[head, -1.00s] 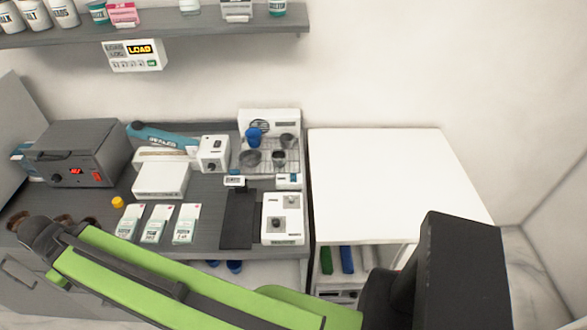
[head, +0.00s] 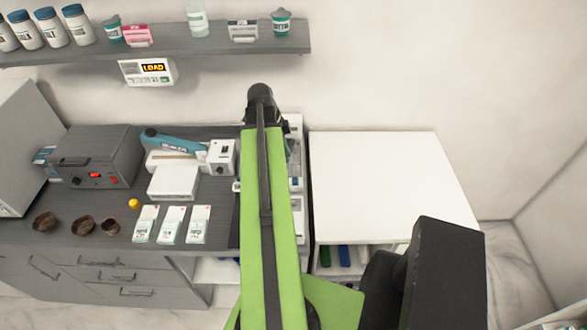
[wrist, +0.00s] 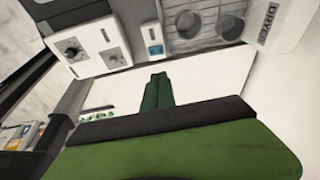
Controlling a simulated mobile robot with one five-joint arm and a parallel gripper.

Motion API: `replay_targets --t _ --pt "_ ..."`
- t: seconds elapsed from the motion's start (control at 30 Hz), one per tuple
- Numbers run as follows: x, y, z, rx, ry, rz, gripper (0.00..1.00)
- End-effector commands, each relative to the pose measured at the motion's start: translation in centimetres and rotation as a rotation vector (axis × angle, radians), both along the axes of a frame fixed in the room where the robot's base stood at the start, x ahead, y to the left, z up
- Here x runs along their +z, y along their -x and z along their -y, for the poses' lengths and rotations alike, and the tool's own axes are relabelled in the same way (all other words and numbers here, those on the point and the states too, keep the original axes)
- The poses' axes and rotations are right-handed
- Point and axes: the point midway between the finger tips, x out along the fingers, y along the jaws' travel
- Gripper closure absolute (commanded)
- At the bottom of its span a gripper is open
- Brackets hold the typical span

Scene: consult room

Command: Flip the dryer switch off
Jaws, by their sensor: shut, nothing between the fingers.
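A white unit marked as a dryer (wrist: 275,25) shows at the upper right of the wrist view. Grey cups (wrist: 188,22) sit on the rack beside it. In the head view my arm covers most of this unit, and only a sliver of its white back (head: 294,124) shows. I cannot make out its switch in either view. My gripper (wrist: 157,90) is shut and empty, with dark green fingers over a white surface, apart from the dryer in the picture. In the head view my arm hides the fingers.
A white box with a knob (wrist: 85,42) and a small device with a blue display (wrist: 153,40) stand near the gripper. The white table (head: 385,185) to the right is bare. A shelf (head: 200,45) with jars runs above. Three packets (head: 172,225) lie left of my arm.

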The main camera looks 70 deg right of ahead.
Motion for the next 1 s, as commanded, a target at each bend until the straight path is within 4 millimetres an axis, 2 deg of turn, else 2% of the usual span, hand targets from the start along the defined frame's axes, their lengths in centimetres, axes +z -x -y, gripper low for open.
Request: replay_targets --t 0.3,0.47,0.67,1.0 --pt "-0.1 0.1 0.1 -0.009 0.003 0.000 1.00" --pt "-1.1 0.3 0.1 -0.007 0.002 0.001 1.00" --pt "-4.4 0.9 0.5 -0.006 0.001 0.001 1.00" --pt "-11.5 2.5 1.5 -0.004 0.001 0.001 1.00"
